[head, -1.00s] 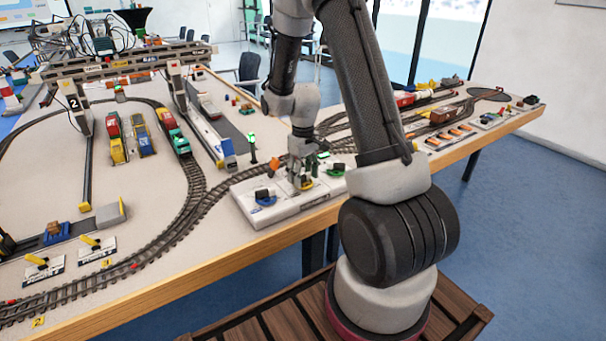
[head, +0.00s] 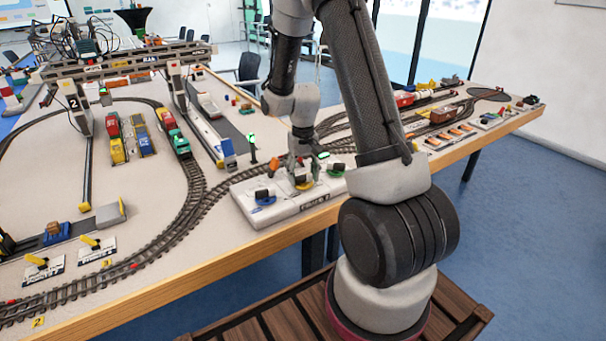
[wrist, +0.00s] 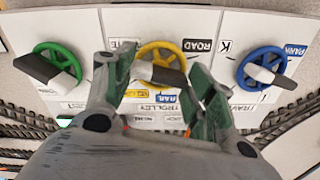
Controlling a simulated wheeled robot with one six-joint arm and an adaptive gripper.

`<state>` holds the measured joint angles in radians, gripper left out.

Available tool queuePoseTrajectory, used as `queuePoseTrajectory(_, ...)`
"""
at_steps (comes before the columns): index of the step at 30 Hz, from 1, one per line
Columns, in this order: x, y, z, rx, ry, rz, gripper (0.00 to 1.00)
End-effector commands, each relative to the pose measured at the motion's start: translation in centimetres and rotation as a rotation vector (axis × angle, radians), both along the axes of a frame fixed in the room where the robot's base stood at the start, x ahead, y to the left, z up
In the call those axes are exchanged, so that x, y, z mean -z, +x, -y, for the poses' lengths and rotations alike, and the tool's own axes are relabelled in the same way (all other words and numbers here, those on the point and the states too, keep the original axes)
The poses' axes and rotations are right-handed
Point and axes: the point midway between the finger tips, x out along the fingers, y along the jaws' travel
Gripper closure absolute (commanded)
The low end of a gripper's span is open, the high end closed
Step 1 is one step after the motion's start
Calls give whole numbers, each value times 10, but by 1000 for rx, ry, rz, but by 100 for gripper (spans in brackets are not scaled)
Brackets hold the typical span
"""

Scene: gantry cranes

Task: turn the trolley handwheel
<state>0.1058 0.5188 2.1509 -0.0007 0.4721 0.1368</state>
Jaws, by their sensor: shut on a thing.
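The yellow trolley handwheel (wrist: 161,52) is in the middle of the wrist view, with a dark and white bar across it and a TROLLEY label below. My gripper (wrist: 160,82) has one green-padded finger on each side of the bar and is shut on it. The fingers hide the lower sides of the wheel. In the head view my gripper (head: 300,177) points down at the white control box (head: 285,209). The gantry crane (head: 125,65) stands at the back left.
A green handwheel (wrist: 47,67) is left of the yellow one in the wrist view, and a blue handwheel (wrist: 262,67) is right of it. Rail track (head: 195,190) runs behind the box. The table's wooden edge (head: 190,290) is in front.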

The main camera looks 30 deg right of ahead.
Motion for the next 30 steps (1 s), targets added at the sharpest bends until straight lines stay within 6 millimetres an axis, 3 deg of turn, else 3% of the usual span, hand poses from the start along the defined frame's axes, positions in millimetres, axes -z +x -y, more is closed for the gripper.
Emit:
queuePoseTrajectory(8, 0, 0, 0, 3, 1, 0, 69)
queuePoseTrajectory(9, 0, 0, 0, 3, 1, 0, 39)
queuePoseTrajectory(12, 0, 0, 0, 2, 1, 0, 23)
queuePoseTrajectory(23, -3, 0, 0, 1, 0, 1, 23)
queuePoseTrajectory(26, -13, 1, 0, 1, 0, 4, 23)
queuePoseTrajectory(30, -42, 2, 0, 1, -1, 7, 23)
